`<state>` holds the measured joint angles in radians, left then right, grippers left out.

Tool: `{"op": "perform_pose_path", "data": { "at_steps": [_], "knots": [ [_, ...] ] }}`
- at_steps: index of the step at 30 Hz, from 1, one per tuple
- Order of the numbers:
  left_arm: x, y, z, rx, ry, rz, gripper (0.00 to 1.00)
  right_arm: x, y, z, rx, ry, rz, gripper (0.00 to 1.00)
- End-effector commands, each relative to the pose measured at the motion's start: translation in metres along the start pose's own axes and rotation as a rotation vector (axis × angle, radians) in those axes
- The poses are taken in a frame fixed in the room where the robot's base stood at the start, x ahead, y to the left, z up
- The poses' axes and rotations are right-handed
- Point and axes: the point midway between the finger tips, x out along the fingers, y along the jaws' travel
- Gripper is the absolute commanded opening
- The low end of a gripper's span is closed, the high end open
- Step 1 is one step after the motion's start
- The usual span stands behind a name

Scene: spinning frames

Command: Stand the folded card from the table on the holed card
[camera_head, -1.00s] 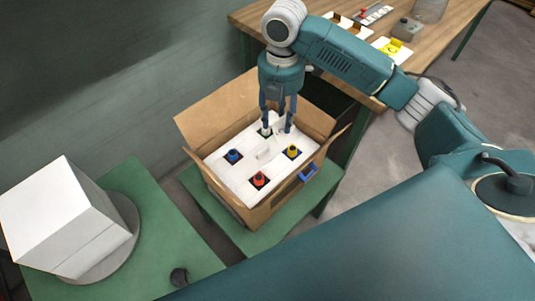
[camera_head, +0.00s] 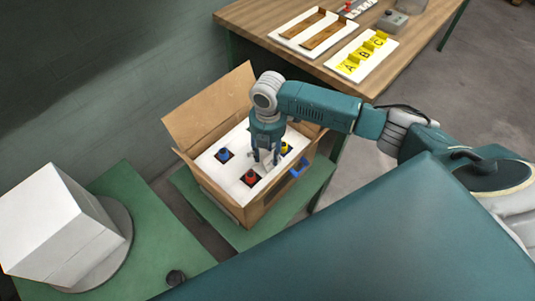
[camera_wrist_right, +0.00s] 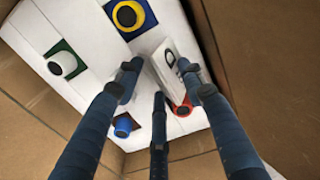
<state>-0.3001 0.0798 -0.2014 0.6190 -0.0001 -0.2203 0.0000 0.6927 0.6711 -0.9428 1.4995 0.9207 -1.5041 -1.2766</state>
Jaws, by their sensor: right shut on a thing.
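The white holed card (camera_head: 208,163) lies in an open cardboard box, with coloured pegs standing in its dark square openings. My right gripper (camera_head: 266,160) points down over its middle. In the wrist view, the right gripper (camera_wrist_right: 161,78) is shut on a small white piece with a dark ring-like mark (camera_wrist_right: 168,58); whether this piece is folded card I cannot tell. It is close over the holed card, but contact is unclear. On the wooden table, yellow folded cards lettered A, B and C (camera_head: 364,54) stand on a white board. My left gripper is out of view.
The box's walls (camera_head: 222,196) and raised flap (camera_head: 213,107) surround the card. Blue (camera_head: 224,154), red (camera_head: 250,175) and yellow (camera_head: 286,148) pegs stand close around the gripper. A second board with brown strips (camera_head: 312,31) lies on the table. A white block (camera_head: 60,220) stands at left.

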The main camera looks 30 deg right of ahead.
Motion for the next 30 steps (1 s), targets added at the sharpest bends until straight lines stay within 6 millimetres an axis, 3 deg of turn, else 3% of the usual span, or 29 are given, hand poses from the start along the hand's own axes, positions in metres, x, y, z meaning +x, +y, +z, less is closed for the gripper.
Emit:
{"op": "perform_pose_path", "data": {
  "at_steps": [3,11,12,15,24,30],
  "knots": [
    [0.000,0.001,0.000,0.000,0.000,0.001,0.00,0.010,0.000,0.001,0.001,-0.001,0.000,0.29],
    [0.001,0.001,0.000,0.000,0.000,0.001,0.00,0.011,0.000,0.001,0.000,-0.001,0.000,0.29],
    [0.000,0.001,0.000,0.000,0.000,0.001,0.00,0.011,0.000,0.001,0.000,-0.001,0.001,0.45],
    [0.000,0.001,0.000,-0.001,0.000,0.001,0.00,0.011,0.000,0.000,0.000,-0.001,0.000,0.60],
    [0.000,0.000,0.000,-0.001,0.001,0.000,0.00,0.008,0.000,0.001,0.000,-0.001,0.001,0.60],
    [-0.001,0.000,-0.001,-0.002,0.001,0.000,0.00,-0.018,0.001,0.001,-0.002,-0.001,0.005,0.60]
  ]
}}
